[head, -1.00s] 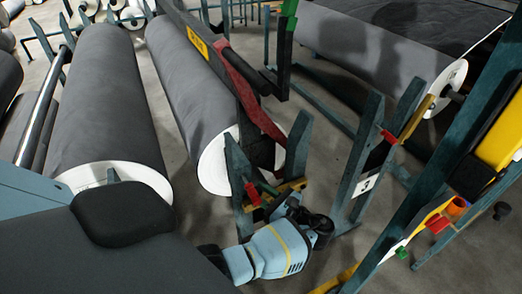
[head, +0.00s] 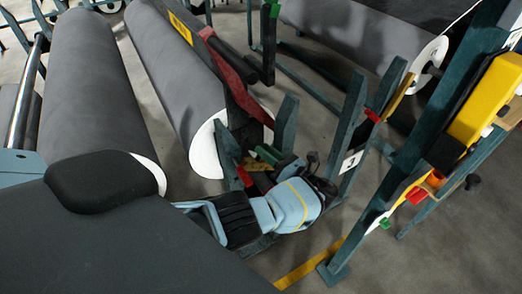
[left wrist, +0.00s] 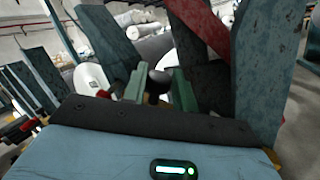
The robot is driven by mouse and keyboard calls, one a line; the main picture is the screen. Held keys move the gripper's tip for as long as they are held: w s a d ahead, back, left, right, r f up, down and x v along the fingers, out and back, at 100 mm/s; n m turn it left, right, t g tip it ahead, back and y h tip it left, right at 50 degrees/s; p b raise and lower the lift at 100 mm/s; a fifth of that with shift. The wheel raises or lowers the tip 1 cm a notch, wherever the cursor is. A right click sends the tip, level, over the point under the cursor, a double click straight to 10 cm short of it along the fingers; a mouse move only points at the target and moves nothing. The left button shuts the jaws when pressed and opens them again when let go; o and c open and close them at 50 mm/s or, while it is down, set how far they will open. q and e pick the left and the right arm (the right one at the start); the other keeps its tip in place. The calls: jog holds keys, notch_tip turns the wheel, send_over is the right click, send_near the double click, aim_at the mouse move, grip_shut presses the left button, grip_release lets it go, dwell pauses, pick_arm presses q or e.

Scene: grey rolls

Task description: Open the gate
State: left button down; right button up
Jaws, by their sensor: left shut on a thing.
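The likely gate is a long dark bar with a red edge (head: 229,59) and a yellow label. It slants down to a dark green upright stand (head: 284,124) beside a grey roll. My left gripper (head: 266,157) is low at this stand, between its uprights. In the left wrist view, its green fingers (left wrist: 158,88) are shut on a small dark knob (left wrist: 158,78). The red bar also shows there (left wrist: 200,25), above and beyond the fingers. How the knob joins the bar is hidden. My right gripper is not in view.
Grey rolls with white ends lie at the left (head: 95,90), middle (head: 180,80) and upper right (head: 345,35). A frame with a yellow part (head: 485,100) stands further right. Grey floor is free at lower right.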

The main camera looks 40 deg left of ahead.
pick_arm(q)
jog(key=shift+w+d+r+m, duration=0.25)
jog(key=shift+w+r+m, duration=0.05)
jog(key=shift+w+m, duration=0.2)
